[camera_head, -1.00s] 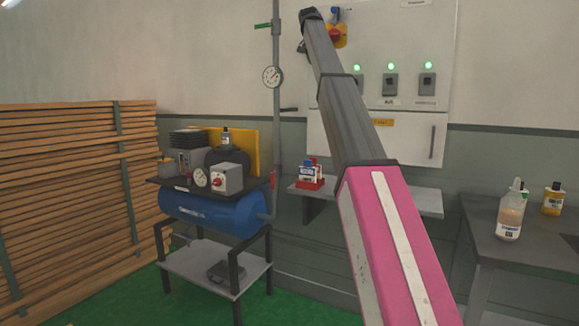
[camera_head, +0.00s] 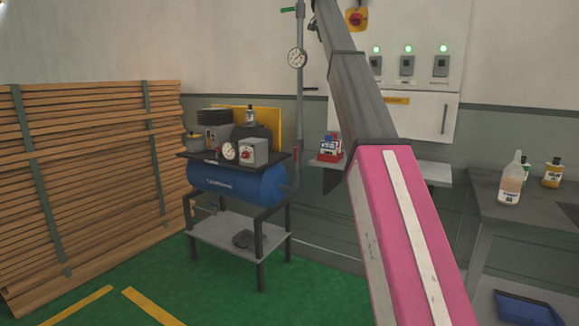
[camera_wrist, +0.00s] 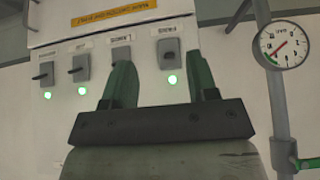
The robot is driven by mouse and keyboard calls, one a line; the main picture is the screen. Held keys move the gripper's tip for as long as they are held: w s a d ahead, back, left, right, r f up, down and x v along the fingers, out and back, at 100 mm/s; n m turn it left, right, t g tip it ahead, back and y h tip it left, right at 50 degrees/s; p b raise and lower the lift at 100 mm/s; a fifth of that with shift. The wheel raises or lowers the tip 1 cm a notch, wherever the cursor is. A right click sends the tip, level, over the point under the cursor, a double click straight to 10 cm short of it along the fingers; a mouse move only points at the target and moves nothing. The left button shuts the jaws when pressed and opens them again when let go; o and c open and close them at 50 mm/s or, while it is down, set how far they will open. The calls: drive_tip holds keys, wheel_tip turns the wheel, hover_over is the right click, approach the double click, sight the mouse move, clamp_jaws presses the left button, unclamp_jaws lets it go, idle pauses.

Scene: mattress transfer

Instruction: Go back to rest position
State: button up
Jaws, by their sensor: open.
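My gripper (camera_wrist: 162,85) shows in the wrist view with its two green fingers apart and nothing between them. It faces a grey-white control panel (camera_wrist: 125,60) with several switches and lit green lamps. I cannot tell how far the fingers are from the panel. In the head view my pink and grey arm reaches up toward the panel (camera_head: 424,60). The gripper itself is out of the top of that view.
A blue compressor (camera_head: 238,183) stands on a black frame left of my arm. Stacked planks (camera_head: 100,190) line the left wall. A pressure gauge (camera_head: 297,58) sits on a vertical pipe. A grey table (camera_head: 530,220) with bottles is at right. Green floor is clear at front left.

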drive_tip(key=s+d+f+n+g, duration=0.1)
drive_tip(key=s+f, duration=0.2)
drive_tip(key=f, duration=1.5)
drive_tip(key=s+f+n+g+y, duration=0.1)
drive_tip(key=s+f, duration=0.3)
drive_tip(key=f, duration=1.5)
drive_tip(key=s+d+f+n+g, duration=0.1)
drive_tip(key=s+f, duration=0.2)
drive_tip(key=f, duration=1.5)
drive_tip(key=s+f+n+g+y, duration=0.1)
drive_tip(key=s+f, duration=0.7)
drive_tip(key=f, duration=0.3)
drive_tip(key=s+f+n, duration=0.1)
drive_tip(key=s+f, duration=0.7)
drive_tip(key=f, duration=0.3)
drive_tip(key=s+f+g, duration=0.1)
drive_tip(key=s+f, duration=0.6)
drive_tip(key=s, duration=0.3)
drive_tip(key=s+f+n+y, duration=0.1)
drive_tip(key=s+f, duration=0.6)
drive_tip(key=s, duration=0.4)
drive_tip(key=shift+s+d+f+g, duration=0.25)
drive_tip(key=shift+d+g, duration=0.15)
drive_tip(key=shift+d, duration=0.05)
